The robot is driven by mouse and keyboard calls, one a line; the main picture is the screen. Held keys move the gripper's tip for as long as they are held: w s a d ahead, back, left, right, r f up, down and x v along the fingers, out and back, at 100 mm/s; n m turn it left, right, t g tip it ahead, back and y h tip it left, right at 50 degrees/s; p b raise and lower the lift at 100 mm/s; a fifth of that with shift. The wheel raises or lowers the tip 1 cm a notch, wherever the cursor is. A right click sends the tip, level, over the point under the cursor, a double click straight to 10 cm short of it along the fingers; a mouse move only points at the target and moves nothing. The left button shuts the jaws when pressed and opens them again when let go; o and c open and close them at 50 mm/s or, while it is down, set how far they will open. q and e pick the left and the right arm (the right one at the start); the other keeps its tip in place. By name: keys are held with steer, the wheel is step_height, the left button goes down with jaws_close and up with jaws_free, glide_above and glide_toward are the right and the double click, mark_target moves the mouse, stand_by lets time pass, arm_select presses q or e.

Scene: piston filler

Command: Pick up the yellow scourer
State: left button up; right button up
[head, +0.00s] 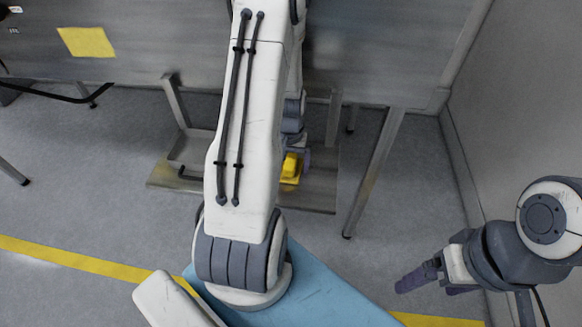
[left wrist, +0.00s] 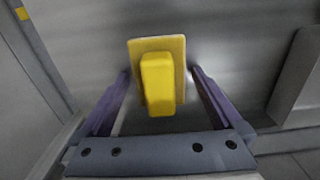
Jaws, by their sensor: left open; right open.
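The yellow scourer (left wrist: 158,82) is a yellow block with a flat, paler yellow pad behind it. In the left wrist view it sits between the two purple fingers of my left gripper (left wrist: 160,88), which is open around it. I cannot tell whether either finger touches it. In the head view the scourer (head: 291,167) lies on a low metal shelf, partly hidden by my left arm and gripper (head: 296,158). My right gripper (head: 430,283) is open and empty at the lower right, far from the scourer.
The low shelf (head: 318,190) is under a metal bench or machine (head: 380,50) with slanted legs. A grey box-like part (left wrist: 300,80) stands right of the scourer in the left wrist view. A yellow square (head: 87,42) is at upper left. The floor (head: 420,170) on the right is clear.

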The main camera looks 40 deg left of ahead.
mark_target(291, 161)
arm_select(q)
steer(key=shift+w, duration=0.1)
steer(key=c, duration=1.2)
steer(key=shift+r, duration=0.1)
steer(key=shift+r, duration=0.55)
step_height(291, 161, up, 2)
steer(key=shift+r, duration=0.25)
steer(key=s+d+r+b, duration=0.2)
steer(key=s+d+r, duration=0.5)
steer(key=s, duration=0.2)
steer(key=shift+s+r, duration=0.15)
steer(key=shift+s, duration=0.1)
steer(key=o, duration=0.5)
steer(key=c, duration=0.3)
